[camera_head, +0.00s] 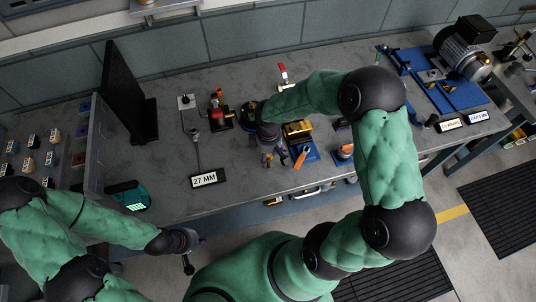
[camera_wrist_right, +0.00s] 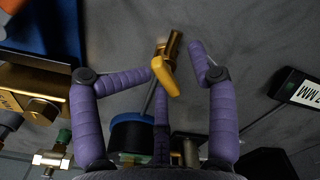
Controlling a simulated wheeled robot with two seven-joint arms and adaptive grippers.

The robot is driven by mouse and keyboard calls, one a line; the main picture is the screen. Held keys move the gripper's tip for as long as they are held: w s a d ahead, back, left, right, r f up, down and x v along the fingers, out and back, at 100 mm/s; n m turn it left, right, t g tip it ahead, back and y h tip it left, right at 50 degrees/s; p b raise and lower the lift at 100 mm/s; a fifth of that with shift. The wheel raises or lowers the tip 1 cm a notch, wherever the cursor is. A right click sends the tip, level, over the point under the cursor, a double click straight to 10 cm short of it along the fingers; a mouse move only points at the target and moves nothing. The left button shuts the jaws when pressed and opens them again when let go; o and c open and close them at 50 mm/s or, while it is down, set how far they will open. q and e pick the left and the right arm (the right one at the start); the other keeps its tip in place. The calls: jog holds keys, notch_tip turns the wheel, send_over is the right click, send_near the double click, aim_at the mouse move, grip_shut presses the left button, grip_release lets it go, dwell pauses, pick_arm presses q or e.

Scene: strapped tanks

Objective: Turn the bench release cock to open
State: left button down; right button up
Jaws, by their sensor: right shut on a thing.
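The release cock shows in the right wrist view as a brass body (camera_wrist_right: 174,46) with a yellow lever (camera_wrist_right: 164,76). My right gripper (camera_wrist_right: 177,66) has its purple fingers around the lever and is shut on it; exact contact is hard to see. In the head view my right gripper (camera_head: 270,150) reaches down over the middle of the bench, and the cock cannot be made out beneath it. My left gripper (camera_head: 187,252) hangs at the bench's front edge, away from the cock; its fingers are too small to read.
A red-handled valve (camera_head: 283,73) stands at the back of the bench. A blue base with a brass block (camera_head: 298,131) is close right of my right gripper. A 27 MM sign (camera_head: 204,179) and a dark panel (camera_head: 122,95) are left. A motor (camera_head: 462,52) is far right.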

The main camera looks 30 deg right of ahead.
jog(key=shift+w+a+f+n, duration=0.15)
jog(key=shift+a+n, duration=0.2)
jog(key=shift+n, duration=0.25)
jog(key=shift+c, duration=0.2)
jog(key=shift+n+p, duration=0.6)
jog(key=shift+n, duration=0.2)
jog(key=shift+w+n, duration=0.1)
jog(key=shift+n, duration=0.4)
jog(key=shift+c, duration=0.2)
jog(key=o, duration=0.8)
jog(key=shift+c, duration=0.2)
jog(key=shift+w+a, duration=0.25)
jog(key=shift+w, duration=0.05)
jog(key=shift+s+d, duration=0.15)
jog(key=shift+d, duration=0.15)
